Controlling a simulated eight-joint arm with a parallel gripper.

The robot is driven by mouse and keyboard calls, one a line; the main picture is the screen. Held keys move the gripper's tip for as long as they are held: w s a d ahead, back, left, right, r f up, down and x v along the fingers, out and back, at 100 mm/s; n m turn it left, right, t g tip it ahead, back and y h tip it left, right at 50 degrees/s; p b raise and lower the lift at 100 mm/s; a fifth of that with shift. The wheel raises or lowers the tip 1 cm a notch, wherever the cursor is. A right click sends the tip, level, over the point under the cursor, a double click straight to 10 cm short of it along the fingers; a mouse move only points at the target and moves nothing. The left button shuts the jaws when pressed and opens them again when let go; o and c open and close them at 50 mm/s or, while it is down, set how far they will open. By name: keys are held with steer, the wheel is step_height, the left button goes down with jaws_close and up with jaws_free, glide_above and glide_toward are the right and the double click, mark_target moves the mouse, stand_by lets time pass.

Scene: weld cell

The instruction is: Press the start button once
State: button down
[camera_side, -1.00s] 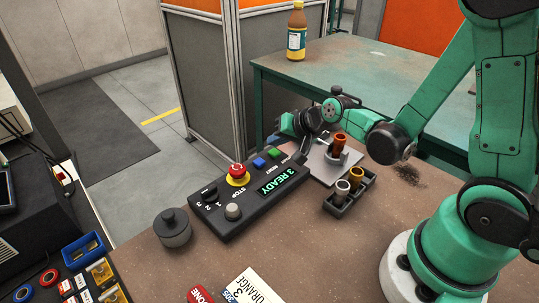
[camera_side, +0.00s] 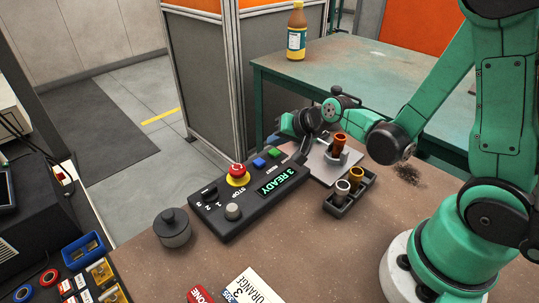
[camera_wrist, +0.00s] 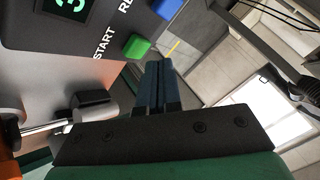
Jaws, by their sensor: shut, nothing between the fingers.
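The control box (camera_side: 232,214) lies on the brown bench in the side view, its display (camera_side: 281,181) lit with "3 READY". The green start button (camera_side: 274,152) sits near its far end; in the wrist view the green button (camera_wrist: 137,46) is beside the label "START". My gripper (camera_wrist: 156,66) is shut and empty, its fingertips close to the green button in the wrist view. I cannot tell whether they touch it. In the side view the fingers are small and dark, just beyond the box's far end.
A blue button (camera_side: 259,163) and a red stop button (camera_side: 238,171) on a yellow base are beside the green one. A selector knob (camera_side: 209,191) and a grey knob (camera_side: 233,212) are nearer. A dark tray (camera_side: 348,203) with metal and copper-coloured pieces stands right of the box.

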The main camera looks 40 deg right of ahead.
stand_by(0.4)
steer(key=shift+r, duration=2.5)
steer(key=s+a+r+n+g+h, duration=0.1)
steer(key=s+a+r+n+g, duration=0.1)
steer(key=s+n, duration=0.5)
steer(key=shift+s+a+r+n, duration=0.45)
steer(key=shift+s+r, duration=0.45)
steer(key=shift+s, duration=0.3)
step_height(320, 180, up, 4)
steer(key=g, duration=0.4)
glide_above(277, 154)
steer(key=s, duration=0.2)
steer(key=shift+s+d+f, duration=0.1)
steer(key=shift+s, duration=0.05)
